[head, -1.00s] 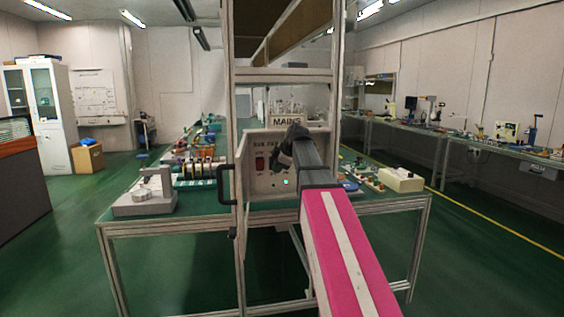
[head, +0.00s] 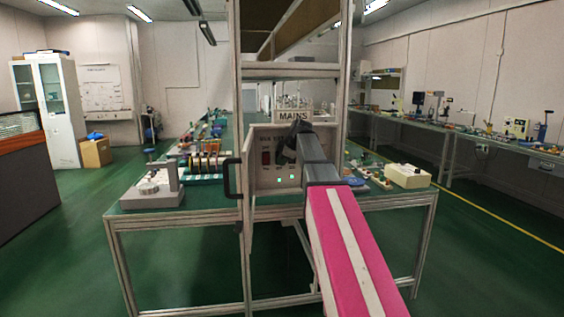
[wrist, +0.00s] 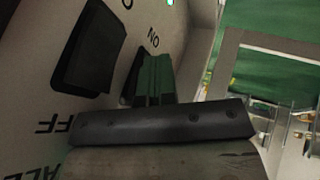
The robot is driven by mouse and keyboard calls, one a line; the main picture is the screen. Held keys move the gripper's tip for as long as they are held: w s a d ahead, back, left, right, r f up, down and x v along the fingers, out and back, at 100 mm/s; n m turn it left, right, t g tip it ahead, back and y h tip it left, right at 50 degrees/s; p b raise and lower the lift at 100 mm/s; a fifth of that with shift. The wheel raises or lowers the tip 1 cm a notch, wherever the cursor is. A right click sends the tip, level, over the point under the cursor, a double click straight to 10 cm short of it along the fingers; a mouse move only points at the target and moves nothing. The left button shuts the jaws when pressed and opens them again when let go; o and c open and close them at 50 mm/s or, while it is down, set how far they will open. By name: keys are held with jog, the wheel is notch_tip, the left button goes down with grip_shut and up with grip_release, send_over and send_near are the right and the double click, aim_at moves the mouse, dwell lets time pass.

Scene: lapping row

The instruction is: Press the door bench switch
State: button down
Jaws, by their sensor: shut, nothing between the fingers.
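A larger black rocker switch (wrist: 85,48) is to the left, near upside-down "OFF" lettering. I cannot tell which switch is the door bench one.
A black handle (head: 230,179) and a metal frame post (head: 242,240) stand left of the panel. A grey device (head: 153,190) and a cream box (head: 408,175) sit on the bench. Green floor is open on both sides.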

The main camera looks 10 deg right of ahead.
jog(key=shift+r, duration=0.15)
jog(key=shift+w+r, duration=0.1)
jog(key=shift+r, duration=0.65)
